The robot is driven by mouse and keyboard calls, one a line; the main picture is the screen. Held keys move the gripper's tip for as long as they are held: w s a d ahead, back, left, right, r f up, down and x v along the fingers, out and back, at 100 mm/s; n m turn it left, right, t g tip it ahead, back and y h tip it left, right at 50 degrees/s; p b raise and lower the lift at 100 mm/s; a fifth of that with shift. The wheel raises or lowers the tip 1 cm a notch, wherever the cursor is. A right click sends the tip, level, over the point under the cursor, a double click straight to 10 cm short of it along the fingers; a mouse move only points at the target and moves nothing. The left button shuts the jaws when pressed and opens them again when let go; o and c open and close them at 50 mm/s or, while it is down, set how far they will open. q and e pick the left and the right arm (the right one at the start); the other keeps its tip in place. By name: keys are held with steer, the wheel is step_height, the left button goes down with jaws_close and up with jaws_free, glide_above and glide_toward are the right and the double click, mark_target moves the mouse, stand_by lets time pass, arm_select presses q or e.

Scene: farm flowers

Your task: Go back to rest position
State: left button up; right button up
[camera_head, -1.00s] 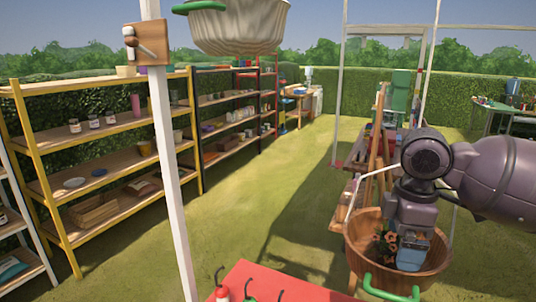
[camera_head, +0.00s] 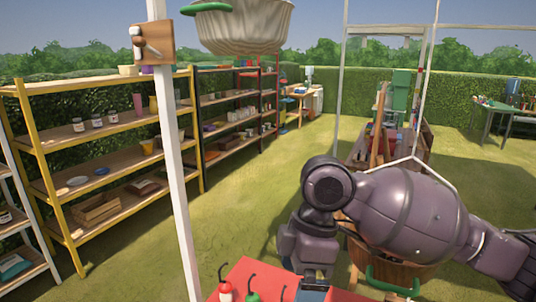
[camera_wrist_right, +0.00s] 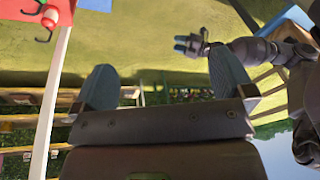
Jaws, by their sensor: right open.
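My right arm comes in from the right in the head view and bends down. Its gripper (camera_head: 313,290) hangs over the right edge of the red table, low in the picture, partly cut off. In the right wrist view the two blue fingers stand wide apart with nothing between them, so the right gripper (camera_wrist_right: 164,80) is open and empty. My left gripper (camera_wrist_right: 187,45) shows small in the right wrist view, over the grass; its finger gap is too small to judge. It is out of the head view.
A red table (camera_head: 248,272) at the front holds small hooked items, red (camera_head: 226,290) and green. A wooden basket (camera_head: 362,265) with a green handle (camera_head: 392,283) is partly hidden behind my right arm. A white post (camera_head: 180,190) and yellow shelves (camera_head: 62,205) stand left. A pale pot hangs above (camera_head: 243,28).

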steer(key=s+a+n, duration=0.1)
steer(key=s+a, duration=0.1)
steer(key=a, duration=0.2)
steer(key=w+d+f+m+t+y, duration=0.1)
steer(key=w+d+f+m+y, duration=0.15)
steer(key=f, duration=0.25)
steer(key=w+d+f+m+t+y, duration=0.1)
steer(key=w+f+m+t+y, duration=0.15)
steer(key=f, duration=0.25)
steer(key=w+d+f+m+t, duration=0.2)
steer(key=d+f+m+t, duration=0.35)
steer(key=d+f, duration=0.55)
steer(key=s+d+f+m+t+h, duration=0.2)
steer(key=s+d+f+h, duration=0.3)
steer(key=s+d, duration=0.6)
steer(key=s+d+f+m+t+h, duration=0.25)
steer(key=s+d+f, duration=0.5)
steer(key=d, duration=0.55)
arm_select(q)
steer(key=shift+s+a, duration=0.1)
steer(key=shift+s, duration=0.1)
arm_select(e)
steer(key=w+a+f+m, duration=0.1)
steer(key=a+m, duration=0.3)
steer(key=a, duration=0.8)
steer(key=shift+w+f, duration=0.1)
